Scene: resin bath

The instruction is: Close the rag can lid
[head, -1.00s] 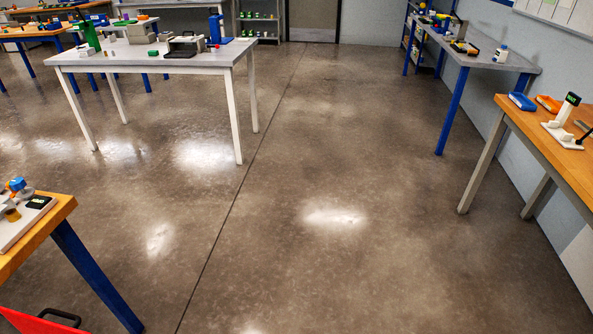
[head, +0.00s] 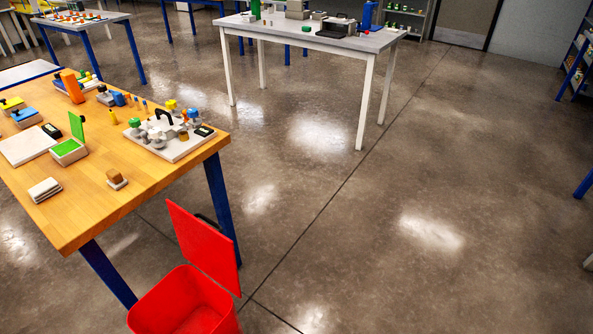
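A red can (head: 182,304) stands on the floor at the lower edge of the head view, beside the front right of a wooden table. Its red lid (head: 204,247) stands open, raised steeply at the can's far right side. A dark handle shows behind the lid's upper edge. The can's opening faces up, and its base is cut off by the picture's bottom edge. My gripper is not in view.
The wooden table (head: 110,196) with blue legs stands left of the can, holding several small parts and fixtures. A grey table (head: 330,41) with white legs stands farther back. The concrete floor (head: 400,260) right of the can is clear.

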